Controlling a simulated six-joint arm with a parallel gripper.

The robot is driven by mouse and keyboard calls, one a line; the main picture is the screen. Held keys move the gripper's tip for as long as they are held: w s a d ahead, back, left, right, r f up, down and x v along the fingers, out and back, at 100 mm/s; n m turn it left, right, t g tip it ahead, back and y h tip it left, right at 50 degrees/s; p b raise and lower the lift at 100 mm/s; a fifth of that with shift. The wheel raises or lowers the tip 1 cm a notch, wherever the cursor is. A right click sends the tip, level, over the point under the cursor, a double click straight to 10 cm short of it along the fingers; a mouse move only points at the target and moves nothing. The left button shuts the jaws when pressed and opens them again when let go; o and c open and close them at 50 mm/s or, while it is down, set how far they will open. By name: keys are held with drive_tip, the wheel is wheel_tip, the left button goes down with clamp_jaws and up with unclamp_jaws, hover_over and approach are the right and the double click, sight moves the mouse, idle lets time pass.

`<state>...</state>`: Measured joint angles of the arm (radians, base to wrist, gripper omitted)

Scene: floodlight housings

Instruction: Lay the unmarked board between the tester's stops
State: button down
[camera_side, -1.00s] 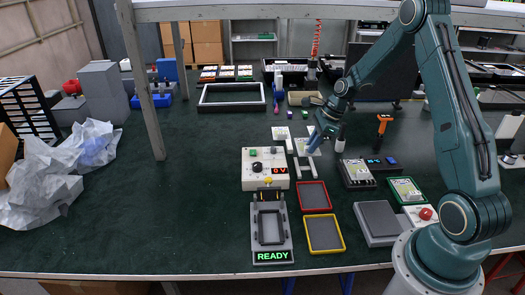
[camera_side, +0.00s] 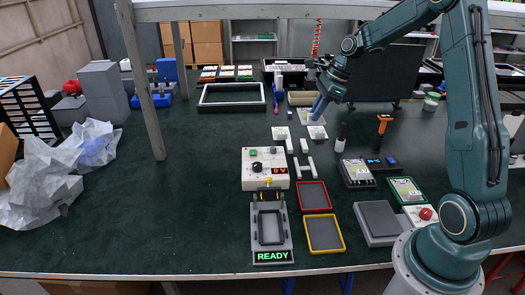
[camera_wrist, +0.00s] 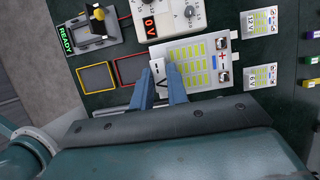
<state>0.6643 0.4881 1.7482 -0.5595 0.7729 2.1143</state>
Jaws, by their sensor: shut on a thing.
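My gripper (camera_wrist: 164,92) is shut on a white board (camera_wrist: 205,60) with rows of yellow-green cells and plus and minus signs; part of its white end shows a "V", and the fingers hide some of that end, so I cannot tell whether a number is there. In the side view my gripper (camera_side: 317,112) holds this board (camera_side: 306,116) above the table. Two smaller-looking boards lie on the table in the wrist view, one reading 12 V (camera_wrist: 260,22) and another (camera_wrist: 260,76) with a number. The tester (camera_side: 287,240) stands at the front, its bed empty, its display reading READY.
A meter box (camera_side: 252,180) reading 0 V stands behind the tester. A red-rimmed tray (camera_side: 313,184) and a yellow-rimmed tray (camera_side: 324,217) lie right of it. A white H-shaped stand (camera_side: 305,168) is near the meter. The table's left middle is clear.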

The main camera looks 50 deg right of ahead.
drive_tip(key=shift+r, duration=0.1)
idle(0.5)
drive_tip(key=shift+r, duration=0.6)
drive_tip(key=r, duration=0.3)
drive_tip(key=shift+a+r, duration=0.4)
drive_tip(key=s+a, duration=0.3)
drive_tip(key=a, duration=0.6)
drive_tip(key=s+a, duration=0.3)
drive_tip(key=a, duration=0.7)
drive_tip(key=s+a, duration=0.3)
drive_tip(key=a, duration=0.6)
wheel_tip(320, 180, down, 18)
drive_tip(key=shift+w, duration=0.25)
drive_tip(key=shift+a+f, duration=0.1)
drive_tip(key=shift+f, duration=2.6)
